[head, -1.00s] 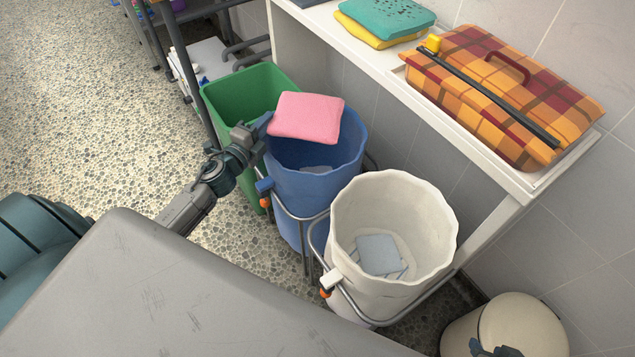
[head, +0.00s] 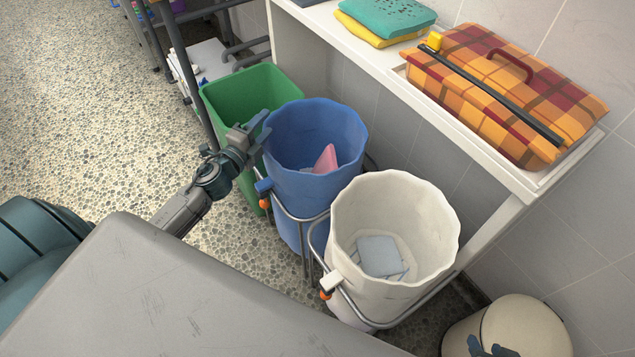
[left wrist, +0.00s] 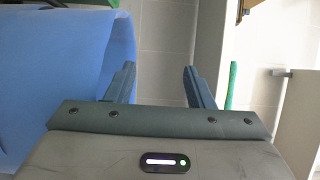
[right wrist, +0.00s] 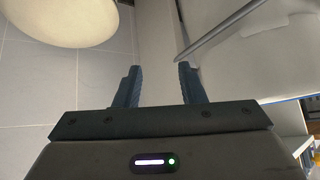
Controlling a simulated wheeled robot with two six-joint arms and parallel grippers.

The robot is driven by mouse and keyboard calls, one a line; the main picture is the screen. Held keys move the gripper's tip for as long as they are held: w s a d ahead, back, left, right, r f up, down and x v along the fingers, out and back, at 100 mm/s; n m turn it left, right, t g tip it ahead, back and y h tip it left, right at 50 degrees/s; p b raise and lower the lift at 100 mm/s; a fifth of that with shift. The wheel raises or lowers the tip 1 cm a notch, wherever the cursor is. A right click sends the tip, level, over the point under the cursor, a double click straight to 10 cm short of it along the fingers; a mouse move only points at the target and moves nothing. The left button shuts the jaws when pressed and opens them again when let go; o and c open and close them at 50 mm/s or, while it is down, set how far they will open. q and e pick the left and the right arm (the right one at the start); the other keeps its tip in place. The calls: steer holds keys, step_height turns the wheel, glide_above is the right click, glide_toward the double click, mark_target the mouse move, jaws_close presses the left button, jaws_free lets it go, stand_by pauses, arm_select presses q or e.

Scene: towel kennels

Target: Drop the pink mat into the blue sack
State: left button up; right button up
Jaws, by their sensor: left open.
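The pink mat (head: 327,158) is inside the blue sack (head: 300,195), with one corner sticking up; its lower part is hidden by the sack's rim. My left gripper (head: 262,126) is open and empty at the left rim of the blue sack, apart from the mat. The left wrist view shows its two fingers (left wrist: 158,85) spread with nothing between them, and the blue sack (left wrist: 60,85) at the left. My right gripper (head: 492,348) is at the bottom edge of the head view. In the right wrist view its fingers (right wrist: 157,85) are apart and empty.
A green bin (head: 235,100) stands behind the blue sack, and a white sack (head: 350,235) holding a light blue cloth (head: 380,256) stands in front. A shelf (head: 375,65) carries folded towels (head: 390,15) and a plaid basket (head: 500,90). A cream round bin (head: 525,325) is at lower right.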

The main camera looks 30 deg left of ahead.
steer(key=w+r+t+b, duration=0.4)
steer(key=w+r+t, duration=0.5)
steer(key=t, duration=0.1)
arm_select(q)
steer(key=s+b, duration=0.2)
steer(key=s, duration=0.8)
steer(key=shift+a, duration=0.3)
arm_select(e)
step_height(320, 180, up, 12)
steer(key=t, duration=0.6)
steer(key=shift+d+t+y, duration=0.3)
steer(key=shift+d, duration=0.15)
steer(key=shift+s+f, duration=0.1)
